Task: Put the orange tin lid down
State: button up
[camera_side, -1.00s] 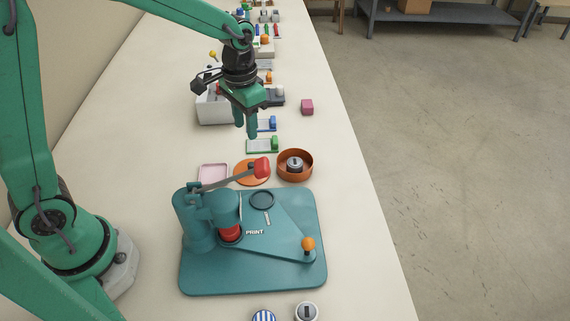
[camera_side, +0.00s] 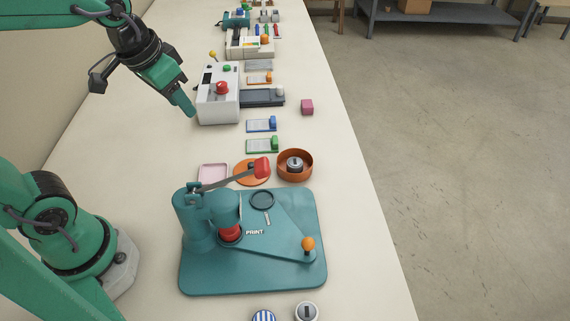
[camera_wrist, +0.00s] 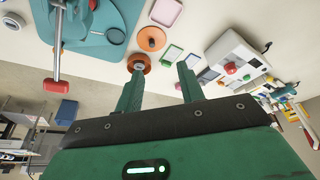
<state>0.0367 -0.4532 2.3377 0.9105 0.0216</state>
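A flat orange disc, which looks like the tin lid (camera_side: 243,178), lies on the table between a pink tray and an orange-brown bowl. The red-ended lever of the teal press covers part of it in the side view. It also shows in the wrist view as an orange disc (camera_wrist: 160,33) with a darker middle. My gripper (camera_side: 188,110) is above the table, left of the white machine and well away from the disc. In the wrist view its two fingers (camera_wrist: 160,69) are apart with nothing between them.
The teal press (camera_side: 200,280) stands in front of the disc. The orange-brown bowl (camera_side: 307,173) holds a small tin. The pink tray (camera_side: 213,174), green-clipped card (camera_side: 260,146) and white machine (camera_side: 210,110) are nearby. The table's left side is mostly clear.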

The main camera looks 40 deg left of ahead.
jog(key=shift+n+t, duration=0.3)
jog(key=shift+t, duration=0.5)
jog(key=shift+s+a+r, duration=0.1)
jog(key=shift+s+a, duration=0.05)
jog(key=shift+s, duration=0.75)
jog(key=shift+s+a+r, duration=0.15)
jog(key=shift+s+a, duration=0.05)
jog(key=shift+s, duration=0.7)
jog(key=shift+s+a+r, duration=0.1)
jog(key=shift+s+a, duration=0.05)
jog(key=shift+s, duration=0.75)
